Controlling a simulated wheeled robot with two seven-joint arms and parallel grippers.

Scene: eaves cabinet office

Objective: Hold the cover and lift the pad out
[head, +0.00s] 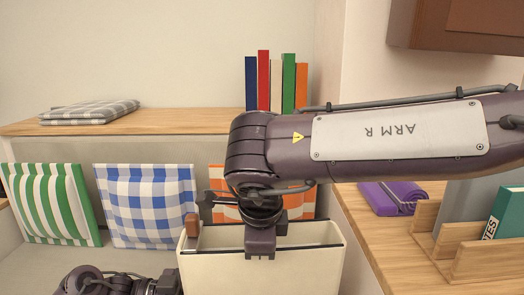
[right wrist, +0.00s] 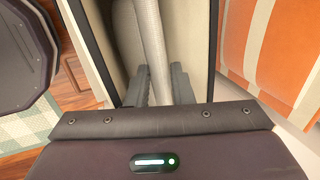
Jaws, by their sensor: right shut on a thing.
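The cover (head: 265,272) is a cream, upright, open-topped sleeve with a dark rim, low in the middle of the head view. Its dark edge and cream inside (right wrist: 196,35) show in the right wrist view. My right gripper (head: 261,252) points down into its opening. In the wrist view its fingers (right wrist: 156,88) are shut on the pad (right wrist: 151,35), a light grey woven slab inside the cover. The pad is hidden in the head view. My left arm's end (head: 150,284) is low, beside the cover's left side; its fingertips cannot be made out.
A brown tab (head: 192,226) stands at the cover's left rim. Green-striped (head: 48,205), blue-checked (head: 147,205) and orange-striped (head: 222,178) cushions lean behind.

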